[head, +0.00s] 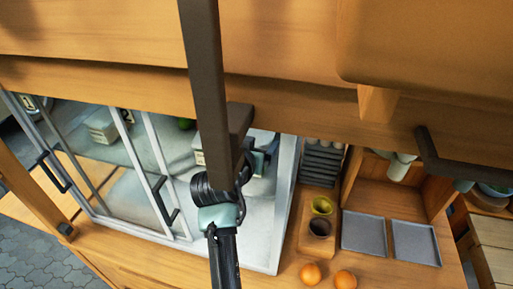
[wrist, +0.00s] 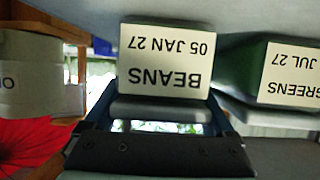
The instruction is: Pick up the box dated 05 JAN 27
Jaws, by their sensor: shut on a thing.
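In the wrist view, the box labelled BEANS, 05 JAN 27 (wrist: 166,62) is upside down in the picture, with its pale label facing my camera. My gripper (wrist: 158,113) has its fingers at either side of the box's lower part in the picture and is shut on it. In the head view my arm reaches into the glass-fronted case (head: 285,205). There my arm and a dark post in front hide the gripper and most of the box.
A box labelled GREENS, JUL 27 (wrist: 290,75) stands close at the right. Pale boxes (wrist: 38,75) and a red thing (wrist: 28,142) are at the left. The case has glass doors with dark handles (head: 55,172). Trays (head: 364,232), cups (head: 320,227) and oranges (head: 310,274) lie right of it.

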